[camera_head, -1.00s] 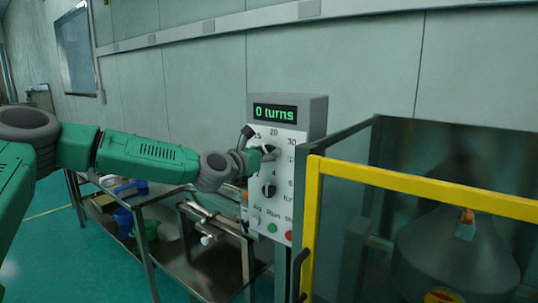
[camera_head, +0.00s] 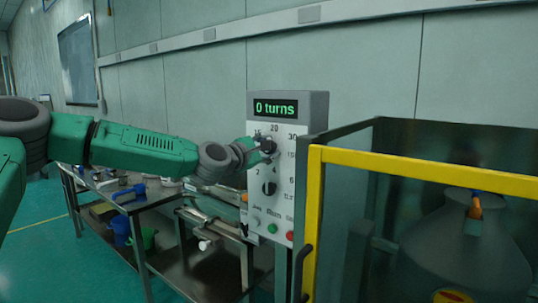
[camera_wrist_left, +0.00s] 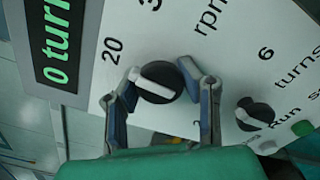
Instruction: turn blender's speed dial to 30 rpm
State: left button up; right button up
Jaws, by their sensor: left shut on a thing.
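The speed dial (camera_head: 269,147) is a round black knob on the white face of the control box (camera_head: 284,207), below the green display "0 turns" (camera_head: 276,108). The marks 15, 20 and 30 show around it. My left gripper (camera_head: 262,147) is at this knob and partly hides it. In the left wrist view, the dial (camera_wrist_left: 158,88) sits between the two fingers of my left gripper (camera_wrist_left: 160,76), which is shut on it. A white bar runs across the knob, tilted; its exact reading cannot be told. My right gripper is out of view.
A second black knob (camera_head: 269,188) for turns sits below, with a green button (camera_head: 272,228) and a red button (camera_head: 290,235) under it. A yellow-framed guard (camera_head: 430,182) stands right, around a grey vessel (camera_head: 465,250). A metal cart (camera_head: 205,265) stands left.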

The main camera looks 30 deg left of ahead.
pick_arm(q)
jog(key=m+b, duration=0.1)
jog(key=m, duration=0.2)
jog(key=shift+m, duration=0.4)
jog(key=m+b, duration=0.1)
jog(key=m, duration=0.2)
jog(key=shift+d+f, duration=0.1)
jog(key=shift+d, duration=0.05)
jog(key=shift+f+m, duration=0.25)
jog(key=shift+m, duration=0.95)
jog(key=shift+o, duration=0.2)
jog(key=shift+f, duration=0.15)
jog(key=o, duration=1.2)
jog(key=shift+s+d, duration=0.1)
jog(key=shift+r, duration=0.2)
